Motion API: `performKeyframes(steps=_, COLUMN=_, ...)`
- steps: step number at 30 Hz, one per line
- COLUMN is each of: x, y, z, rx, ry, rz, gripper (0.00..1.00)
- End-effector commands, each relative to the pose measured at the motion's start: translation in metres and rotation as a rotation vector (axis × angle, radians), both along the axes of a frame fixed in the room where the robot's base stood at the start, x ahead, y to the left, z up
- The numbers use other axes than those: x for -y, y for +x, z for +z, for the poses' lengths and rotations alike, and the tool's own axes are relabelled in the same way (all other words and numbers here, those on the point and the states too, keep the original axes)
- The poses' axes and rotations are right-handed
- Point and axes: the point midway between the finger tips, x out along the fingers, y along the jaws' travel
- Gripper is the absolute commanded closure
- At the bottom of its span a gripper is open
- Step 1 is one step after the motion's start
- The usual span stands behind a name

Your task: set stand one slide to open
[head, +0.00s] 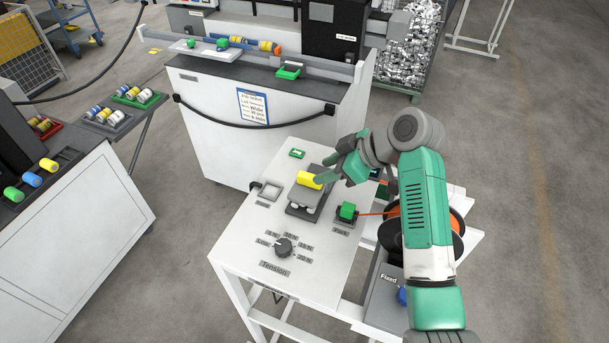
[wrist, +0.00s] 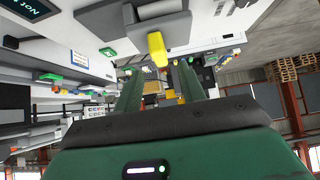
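The white stand (head: 237,238) in front of me carries a grey block (head: 304,202) with a yellow handle (head: 308,180) on top, which looks like the slide. The handle also shows in the wrist view (wrist: 157,48), just beyond the fingertips. My gripper (head: 327,170) reaches in from the right, close beside the handle. In the wrist view its two fingers (wrist: 158,72) are apart with nothing visibly held between them. I cannot tell whether a finger touches the handle. I cannot read an open mark or the slide's setting.
A green knob (head: 347,210) stands right of the block, and a black Tension dial (head: 284,246) nearer me. An orange spool (head: 456,222) lies behind my arm. A white machine (head: 215,125) with a hanging black cable (head: 255,124) stands behind the stand.

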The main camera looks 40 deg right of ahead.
Motion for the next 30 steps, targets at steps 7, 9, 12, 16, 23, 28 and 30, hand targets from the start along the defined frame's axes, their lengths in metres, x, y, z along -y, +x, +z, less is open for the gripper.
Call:
performKeyframes(steps=7, x=-0.015, y=0.03, z=-0.03, rx=-0.002, ry=0.001, rz=0.001, gripper=0.6)
performKeyframes(steps=9, x=-0.017, y=0.034, z=-0.036, rx=0.0, ry=0.0, rz=0.0, gripper=0.6)
performKeyframes(steps=12, x=-0.018, y=0.038, z=-0.04, rx=0.001, ry=-0.001, rz=-0.001, gripper=0.6)
performKeyframes(steps=16, x=-0.019, y=0.039, z=-0.042, rx=0.002, ry=-0.001, rz=-0.002, gripper=0.6)
performKeyframes(steps=23, x=-0.019, y=0.039, z=-0.042, rx=0.002, ry=-0.001, rz=-0.001, gripper=0.84)
performKeyframes(steps=28, x=-0.019, y=0.038, z=-0.042, rx=0.002, ry=-0.001, rz=-0.001, gripper=1.0)
performKeyframes(steps=30, x=-0.019, y=0.038, z=-0.042, rx=0.002, ry=-0.001, rz=-0.001, gripper=1.0)
